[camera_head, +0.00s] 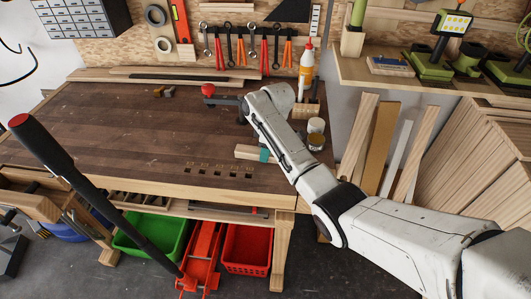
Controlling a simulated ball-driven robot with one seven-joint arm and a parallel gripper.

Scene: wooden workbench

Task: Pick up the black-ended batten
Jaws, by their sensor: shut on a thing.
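My gripper (243,112) is over the back right part of the workbench, small and dark at the end of my white arm. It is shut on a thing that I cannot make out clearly. A dark piece (226,101) shows just left of the jaws; I cannot tell if it is a black end of a batten. No black-ended batten can be clearly picked out. A short pale batten with a teal band (246,152) lies on the bench nearer the front, partly behind my arm.
A red knob (208,90) stands left of my gripper. Long strips (150,71) lie along the back edge. A white bottle (305,72), a wooden block (306,108) and cans (316,126) stand at the right. The left and middle bench top (120,130) is mostly clear.

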